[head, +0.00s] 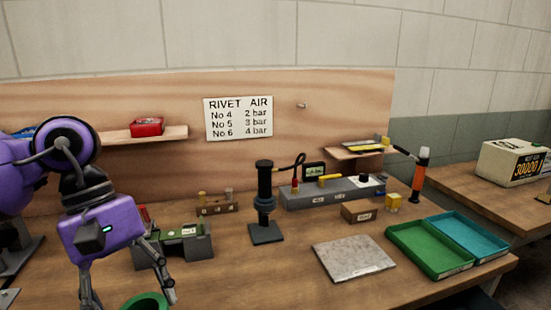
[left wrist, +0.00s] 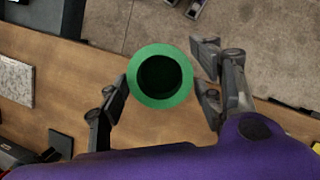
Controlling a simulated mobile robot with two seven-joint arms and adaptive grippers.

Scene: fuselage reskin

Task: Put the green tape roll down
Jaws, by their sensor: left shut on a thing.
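The green tape roll (head: 148,299) is at the bottom edge of the head view, partly cut off. In the left wrist view the roll (left wrist: 160,102) shows as a ring with a dark hole. My left gripper (head: 128,299) has its fingers on either side of the roll. In the left wrist view the gripper (left wrist: 162,88) is shut on it. The roll is over the wooden bench (head: 215,285), near its front edge in the wrist view. Its height above the wood is hard to tell. My right gripper is in neither view.
A grey plate (head: 352,257) lies mid-bench. A green tray (head: 428,248) and a blue tray (head: 468,237) sit at the right. A black stand (head: 265,235) and a grey fixture (head: 185,245) stand behind. Bare wood lies left of the plate.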

